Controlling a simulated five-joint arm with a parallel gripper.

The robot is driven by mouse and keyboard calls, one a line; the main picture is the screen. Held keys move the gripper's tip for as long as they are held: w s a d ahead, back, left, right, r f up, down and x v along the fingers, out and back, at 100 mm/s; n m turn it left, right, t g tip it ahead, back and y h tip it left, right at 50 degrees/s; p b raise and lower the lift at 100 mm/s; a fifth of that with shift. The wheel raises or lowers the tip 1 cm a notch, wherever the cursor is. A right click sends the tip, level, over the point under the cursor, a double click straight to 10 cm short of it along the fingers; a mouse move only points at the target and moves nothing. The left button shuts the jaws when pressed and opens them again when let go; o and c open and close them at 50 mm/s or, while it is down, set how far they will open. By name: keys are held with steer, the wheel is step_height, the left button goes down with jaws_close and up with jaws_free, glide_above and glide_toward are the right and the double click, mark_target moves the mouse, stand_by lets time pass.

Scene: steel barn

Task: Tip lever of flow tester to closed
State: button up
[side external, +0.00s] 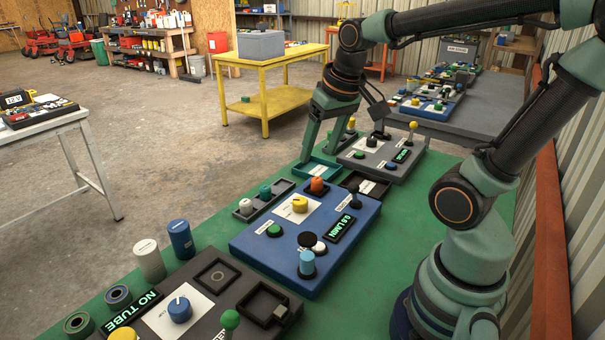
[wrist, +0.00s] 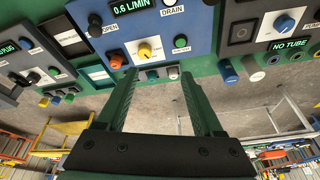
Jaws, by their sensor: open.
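The flow tester is a blue panel (side external: 262,248) on the green table, also in the wrist view (wrist: 200,25). Its display (side external: 341,228) reads 0.6 L/MIN. A dark-knobbed lever (side external: 355,191) stands at its far right corner; in the wrist view the lever (wrist: 95,20) is beside an OPEN label. Its exact tilt is hard to tell. A yellow dial (side external: 299,203), a green button (side external: 273,230) and an orange knob (side external: 317,185) are also on it. My gripper (side external: 318,160) is open and empty, beyond the panel's far edge, apart from the lever. Its fingers show in the wrist view (wrist: 157,78).
A teal tray (side external: 315,175) is below my fingers. A grey panel (side external: 375,163) with a yellow-knobbed lever (side external: 413,126) stands beyond. A dark NO TUBE panel (side external: 222,318) is nearer. A small rack (side external: 252,212) holds upright pieces along the left. Concrete floor lies left of the table.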

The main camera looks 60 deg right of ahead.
mark_target(354, 183)
steer(key=s+d+f+m+g, duration=0.1)
steer(key=d+f+m+g, duration=0.2)
steer(key=d, duration=0.4)
steer(key=d+f+m+g, duration=0.1)
steer(key=d+f+m, duration=0.1)
steer(key=d+m, duration=0.35)
steer(key=shift+n+y, duration=0.4)
steer(key=shift+n, duration=0.25)
steer(key=f, duration=0.4)
steer(key=d+f, duration=0.1)
steer(key=f, duration=0.7)
steer(key=shift+s+d, duration=0.15)
steer(key=shift+s, duration=0.05)
steer(key=shift+r, duration=0.1)
jaws_close()
